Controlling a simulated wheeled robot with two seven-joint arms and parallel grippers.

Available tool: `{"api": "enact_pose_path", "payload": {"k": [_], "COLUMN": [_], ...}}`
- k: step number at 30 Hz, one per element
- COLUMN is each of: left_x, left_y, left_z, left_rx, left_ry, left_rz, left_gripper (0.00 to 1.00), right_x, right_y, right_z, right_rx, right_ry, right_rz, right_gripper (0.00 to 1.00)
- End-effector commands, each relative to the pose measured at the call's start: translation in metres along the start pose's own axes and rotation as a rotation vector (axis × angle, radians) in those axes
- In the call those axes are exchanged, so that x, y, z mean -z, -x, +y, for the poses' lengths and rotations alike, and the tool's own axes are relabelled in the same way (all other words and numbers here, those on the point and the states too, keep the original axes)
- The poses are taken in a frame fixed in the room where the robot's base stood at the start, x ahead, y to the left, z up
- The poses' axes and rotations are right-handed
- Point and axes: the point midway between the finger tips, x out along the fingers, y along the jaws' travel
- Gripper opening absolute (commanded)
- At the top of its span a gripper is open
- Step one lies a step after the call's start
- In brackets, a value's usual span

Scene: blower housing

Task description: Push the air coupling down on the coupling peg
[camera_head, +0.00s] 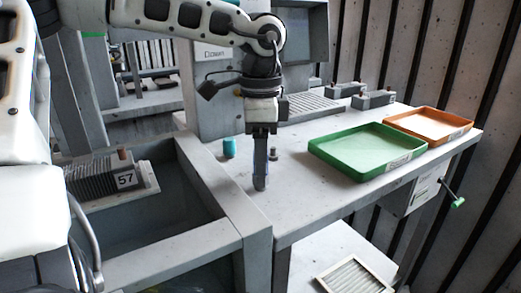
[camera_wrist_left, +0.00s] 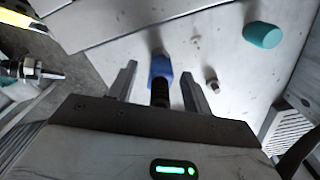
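My left gripper (camera_head: 261,186) points straight down over the near left part of the grey bench top. In the left wrist view the left gripper (camera_wrist_left: 159,72) has its fingers apart, with a blue piece with a black ribbed end, seemingly the air coupling (camera_wrist_left: 161,70), between them. Gaps show on both sides of it. I cannot tell whether a peg is under it. A small dark upright peg (camera_head: 273,154) stands just behind the gripper; it also shows in the left wrist view (camera_wrist_left: 212,86). I cannot tell whether it is the coupling peg. My right gripper is not in view.
A teal cylinder (camera_head: 229,147) stands behind and left of the gripper. A green tray (camera_head: 368,152) and an orange tray (camera_head: 428,124) lie to the right. A bin at left holds a finned block marked 57 (camera_head: 110,180). A grey machine stands behind.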

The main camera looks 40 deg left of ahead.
Motion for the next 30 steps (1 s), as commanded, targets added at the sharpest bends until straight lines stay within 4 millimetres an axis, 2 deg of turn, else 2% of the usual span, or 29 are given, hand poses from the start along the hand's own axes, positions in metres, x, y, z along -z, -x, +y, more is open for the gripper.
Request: {"api": "enact_pose_path", "payload": {"k": [8,11,15,24,30], "left_x": [0.000,0.000,0.000,0.000,0.000], "left_y": [-0.001,-0.001,-0.001,0.080,0.125], "left_z": [0.000,0.000,0.000,-0.001,-0.001], "left_rx": [-0.001,-0.001,-0.001,0.007,0.004], "left_ry": [0.000,0.000,0.000,0.003,0.003], "left_rz": [-0.001,-0.001,-0.001,0.001,0.001], "left_gripper": [0.50,0.50,0.50,0.50,0.50], "right_x": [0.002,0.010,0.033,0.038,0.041], "right_y": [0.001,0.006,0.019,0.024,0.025], "right_z": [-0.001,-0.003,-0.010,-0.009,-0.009], "right_rx": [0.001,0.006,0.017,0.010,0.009], "right_ry": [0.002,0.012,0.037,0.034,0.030], "right_rz": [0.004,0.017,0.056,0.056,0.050], "right_gripper": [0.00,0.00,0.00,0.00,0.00]}}
